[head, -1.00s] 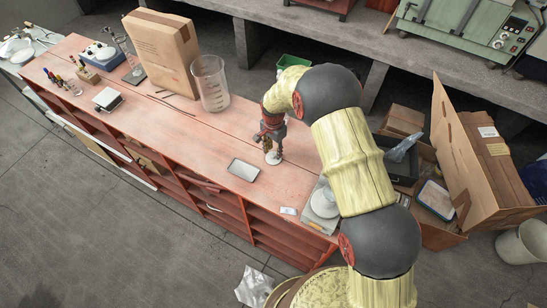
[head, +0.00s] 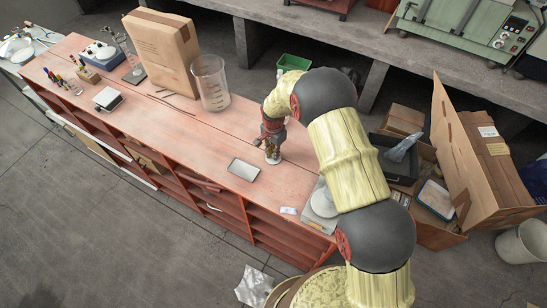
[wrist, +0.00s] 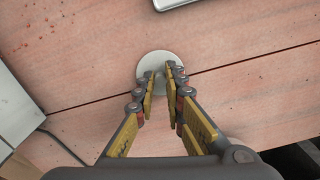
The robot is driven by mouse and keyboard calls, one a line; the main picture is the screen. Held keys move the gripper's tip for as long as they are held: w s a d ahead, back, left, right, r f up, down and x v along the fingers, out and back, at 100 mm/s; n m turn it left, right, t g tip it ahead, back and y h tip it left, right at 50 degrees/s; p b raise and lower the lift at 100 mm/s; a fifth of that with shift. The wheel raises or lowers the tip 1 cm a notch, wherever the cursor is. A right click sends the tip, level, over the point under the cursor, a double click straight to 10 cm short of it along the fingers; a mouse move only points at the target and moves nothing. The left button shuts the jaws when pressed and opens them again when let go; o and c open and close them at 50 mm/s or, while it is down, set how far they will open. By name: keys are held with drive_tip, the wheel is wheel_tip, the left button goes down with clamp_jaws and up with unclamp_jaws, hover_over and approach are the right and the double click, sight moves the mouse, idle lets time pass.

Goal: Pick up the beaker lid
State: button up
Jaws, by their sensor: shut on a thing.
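The beaker lid is a small pale round disc (wrist: 156,58) at the fingertips in the wrist view. It also shows in the head view (head: 273,159) at the foot of my gripper. My gripper (wrist: 164,76) points down at the disc, with one finger on each side of its middle. The fingers are closed in on its central part, which they mostly hide. My gripper (head: 271,152) is low over the red bench top (head: 205,140). I cannot tell whether the disc touches the bench or is just above it.
A shallow grey tray (head: 243,169) lies left of my gripper. A large glass beaker (head: 210,84) stands farther back, beside a tall cardboard box (head: 162,48). A scale with a white round pan (head: 323,203) sits near the bench's right end. Bare bench surrounds the gripper.

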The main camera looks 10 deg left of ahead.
clamp_jaws()
drive_tip(key=shift+r, duration=0.5)
wheel_tip(320, 180, up, 2)
drive_tip(key=shift+r, duration=0.15)
drive_tip(key=s+d+r, duration=0.3)
drive_tip(key=s+r, duration=0.3)
drive_tip(key=s+d+r, duration=0.3)
drive_tip(key=s+r, duration=0.3)
drive_tip(key=shift+s+d+r+p, duration=0.15)
drive_tip(key=shift+d+r+p, duration=0.25)
drive_tip(key=shift+p, duration=0.05)
